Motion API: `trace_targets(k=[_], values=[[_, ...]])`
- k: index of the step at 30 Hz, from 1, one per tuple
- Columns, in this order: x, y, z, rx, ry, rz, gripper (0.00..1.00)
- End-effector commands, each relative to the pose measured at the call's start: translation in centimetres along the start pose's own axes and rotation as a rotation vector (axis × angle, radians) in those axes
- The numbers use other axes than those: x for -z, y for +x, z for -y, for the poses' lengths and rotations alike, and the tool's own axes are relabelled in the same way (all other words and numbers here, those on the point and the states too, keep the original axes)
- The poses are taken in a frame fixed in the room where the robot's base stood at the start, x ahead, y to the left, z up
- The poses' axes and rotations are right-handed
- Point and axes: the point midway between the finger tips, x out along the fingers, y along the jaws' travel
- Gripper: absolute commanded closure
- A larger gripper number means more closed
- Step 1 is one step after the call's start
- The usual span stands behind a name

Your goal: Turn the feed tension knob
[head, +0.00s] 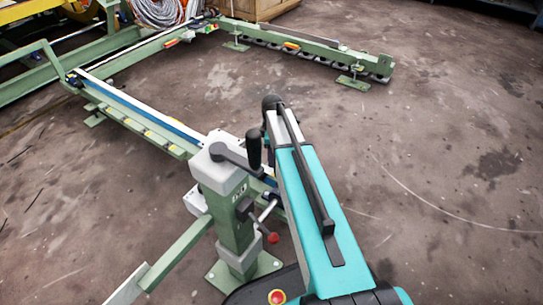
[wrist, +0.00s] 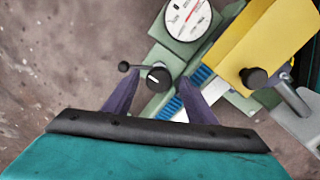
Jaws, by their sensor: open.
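In the wrist view a small round black knob (wrist: 158,78) with a white pointer mark sits on a pale green part. It is most likely the feed tension knob, though I can read no label. My gripper (wrist: 159,80) is open, with one purple finger to the left of the knob and one to the right. Gaps show between the fingers and the knob, and nothing is held. I cannot tell how far the fingertips are from the knob in depth. In the head view my teal arm hides the gripper and the knob.
A dial gauge (wrist: 188,18), a yellow box (wrist: 265,42) and a black ball handle (wrist: 254,78) crowd the right. A short lever with a black ball (wrist: 123,66) is close to the left finger. A green post (head: 232,215) with a crank stands beside my arm.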

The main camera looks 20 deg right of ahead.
Motion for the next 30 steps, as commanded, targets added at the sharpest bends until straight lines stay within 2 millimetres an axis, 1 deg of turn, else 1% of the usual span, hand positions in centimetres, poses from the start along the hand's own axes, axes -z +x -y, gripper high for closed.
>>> trace_targets(k=[2,3,10,12,20,30], values=[[0.02,-0.01,0.00,0.000,0.000,0.000,0.49],[0.02,-0.01,0.01,0.000,0.000,0.000,0.51],[0.04,-0.01,0.05,0.001,-0.001,0.000,0.89],[0.42,-0.01,0.31,0.002,-0.002,0.000,0.90],[0.17,-0.11,0.25,0.006,0.013,-0.002,0.90],[0.15,-0.36,0.36,0.010,0.115,-0.001,0.90]])
